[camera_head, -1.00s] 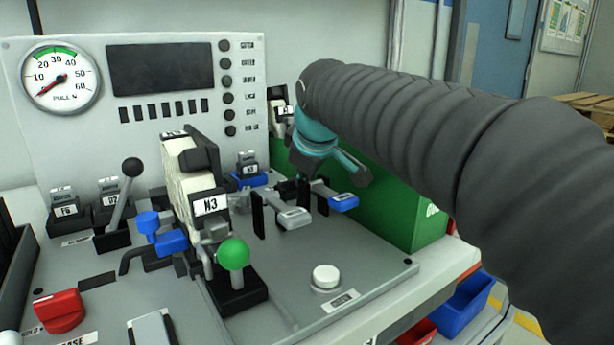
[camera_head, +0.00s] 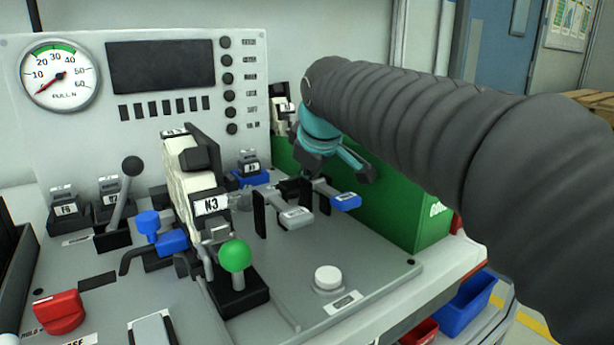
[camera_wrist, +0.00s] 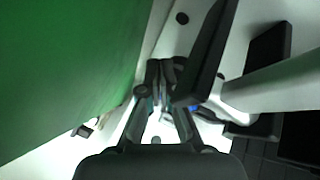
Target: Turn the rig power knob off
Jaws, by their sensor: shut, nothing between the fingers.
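A red knob (camera_head: 60,312) sits at the front left of the grey bench panel; its label is only partly readable, so I cannot tell for sure that it is the rig power knob. A round white knob or button (camera_head: 327,278) sits at the panel's front right. My gripper, shut and empty, shows in the wrist view (camera_wrist: 161,74) with its fingers together, beside the green surface. In the head view its teal part hangs at the back right, by the green box, behind the levers and well away from the red knob. Its fingertips are hard to make out there.
The N3 fixture (camera_head: 188,180) and a green ball-topped lever (camera_head: 234,256) stand between the red knob and my gripper. Grey and blue levers (camera_head: 345,201) are close to the gripper. The green box (camera_head: 400,205) is right of it. A gauge (camera_head: 60,75) stands at the back.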

